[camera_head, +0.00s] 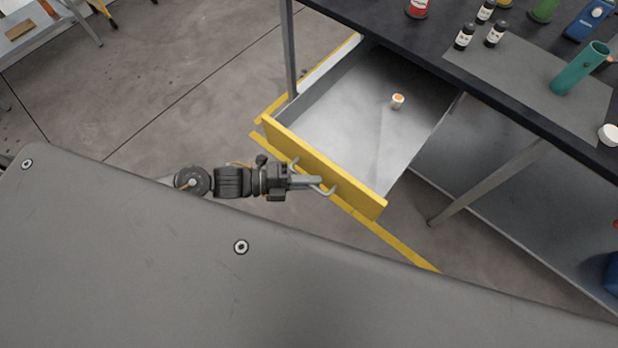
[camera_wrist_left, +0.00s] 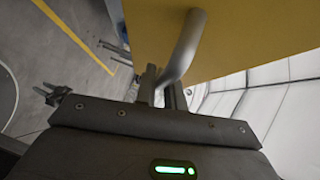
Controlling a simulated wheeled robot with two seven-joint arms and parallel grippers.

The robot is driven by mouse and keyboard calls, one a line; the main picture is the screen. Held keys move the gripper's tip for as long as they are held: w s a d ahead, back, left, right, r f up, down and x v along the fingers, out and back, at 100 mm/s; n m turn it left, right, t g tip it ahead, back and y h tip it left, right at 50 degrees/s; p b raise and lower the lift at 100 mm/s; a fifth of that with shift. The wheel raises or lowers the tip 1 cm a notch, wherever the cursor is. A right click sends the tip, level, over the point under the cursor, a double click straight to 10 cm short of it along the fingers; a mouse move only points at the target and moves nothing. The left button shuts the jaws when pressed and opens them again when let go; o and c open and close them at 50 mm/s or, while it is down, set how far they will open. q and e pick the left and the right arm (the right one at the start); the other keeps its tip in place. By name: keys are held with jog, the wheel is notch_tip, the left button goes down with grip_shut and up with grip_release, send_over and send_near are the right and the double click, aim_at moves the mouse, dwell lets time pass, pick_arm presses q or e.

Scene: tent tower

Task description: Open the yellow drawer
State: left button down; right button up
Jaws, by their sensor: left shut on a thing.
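The yellow drawer (camera_head: 318,166) under the dark workbench is pulled well out, and its grey inside shows in the head view. A small white and orange item (camera_head: 397,101) lies in it. My left gripper (camera_head: 312,182) is at the drawer's front, shut on the metal bar handle (camera_head: 328,190). In the left wrist view the handle (camera_wrist_left: 184,48) runs from the yellow front (camera_wrist_left: 250,35) down between the fingers (camera_wrist_left: 161,95). My right gripper is in neither view.
The dark workbench (camera_head: 480,85) carries small bottles (camera_head: 464,37), a teal tube (camera_head: 580,68) and other items. A bench leg (camera_head: 485,185) stands right of the drawer. Yellow tape (camera_head: 395,245) marks the floor. Open concrete floor (camera_head: 190,90) lies left of the drawer.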

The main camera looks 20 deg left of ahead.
pick_arm(q)
jog(key=c, duration=1.5)
grip_release()
jog(key=b+v, duration=0.2)
jog(key=v, duration=0.9)
